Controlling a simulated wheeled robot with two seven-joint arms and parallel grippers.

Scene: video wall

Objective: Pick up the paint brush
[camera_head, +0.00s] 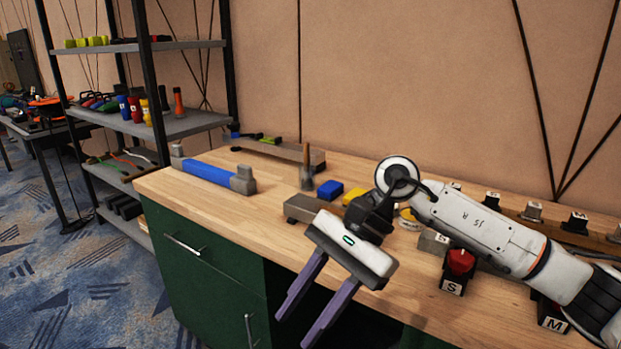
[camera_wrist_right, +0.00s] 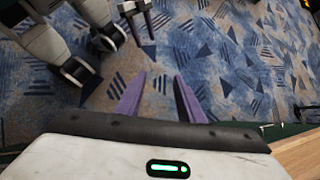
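An upright tool with a brown handle (camera_head: 306,163) stands toward the back of the wooden workbench (camera_head: 275,213); it may be the paint brush, but it is too small to be sure. My right gripper (camera_head: 296,332) is open and empty, in front of the bench's front edge, nearer to me than the tool and apart from it. Its two purple fingers also show spread in the right wrist view (camera_wrist_right: 160,78), over the carpet. My left gripper (camera_wrist_right: 145,40) shows at the top of the right wrist view, its fingers apart with nothing between them.
A blue-and-grey tool (camera_head: 210,173) lies at the bench's left. A blue block (camera_head: 330,190) and a yellow block (camera_head: 354,196) sit near the upright tool. A red-knobbed box (camera_head: 459,265) stands by my right arm. Shelves (camera_head: 180,123) stand at the left.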

